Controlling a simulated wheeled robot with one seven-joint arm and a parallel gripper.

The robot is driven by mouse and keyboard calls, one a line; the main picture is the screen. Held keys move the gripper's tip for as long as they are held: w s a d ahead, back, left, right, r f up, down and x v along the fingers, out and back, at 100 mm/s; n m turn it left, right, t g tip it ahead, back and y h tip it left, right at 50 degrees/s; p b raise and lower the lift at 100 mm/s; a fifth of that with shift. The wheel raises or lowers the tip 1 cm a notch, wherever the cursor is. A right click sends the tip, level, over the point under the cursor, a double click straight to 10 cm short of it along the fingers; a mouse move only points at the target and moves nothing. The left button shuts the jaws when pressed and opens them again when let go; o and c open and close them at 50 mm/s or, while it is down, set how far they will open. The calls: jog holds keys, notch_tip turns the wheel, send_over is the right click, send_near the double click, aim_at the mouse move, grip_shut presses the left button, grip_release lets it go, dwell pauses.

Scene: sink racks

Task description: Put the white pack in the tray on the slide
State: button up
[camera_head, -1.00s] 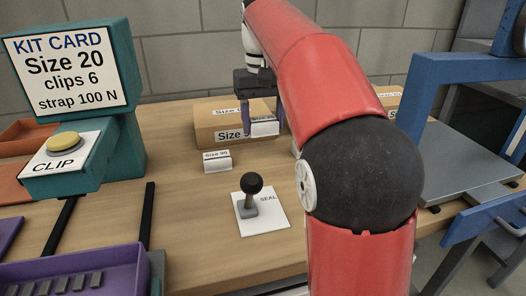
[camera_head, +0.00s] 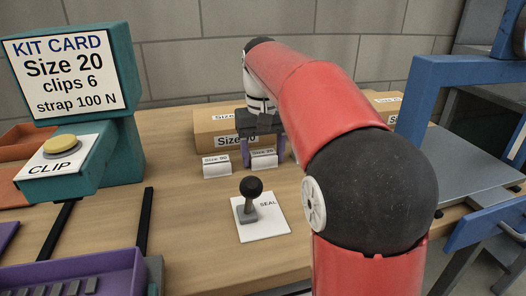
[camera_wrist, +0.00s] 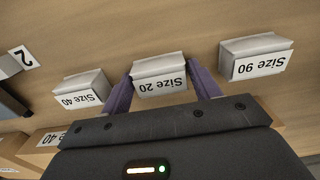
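My gripper (camera_head: 263,156) is low over the table in front of a cardboard box. Its purple fingers are on either side of the white Size 20 pack (camera_head: 263,163) and appear to touch it. In the wrist view, the Size 20 pack (camera_wrist: 160,82) sits between the fingertips (camera_wrist: 160,70). I cannot tell whether its base touches the table. The Size 90 pack (camera_head: 216,166) stands to its left in the head view. The Size 40 pack (camera_wrist: 83,92) shows in the wrist view. A purple tray (camera_head: 125,277) with several grey pieces lies at the lower left, near dark rails (camera_head: 146,218).
A lever on a white SEAL plate (camera_head: 272,228) stands in front of my gripper. A teal stand (camera_head: 120,160) with a kit card and yellow CLIP button is at left. The cardboard box (camera_head: 208,124) is behind the packs. A blue frame (camera_head: 430,80) stands at right.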

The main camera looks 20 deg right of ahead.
jog(key=shift+o, duration=1.4)
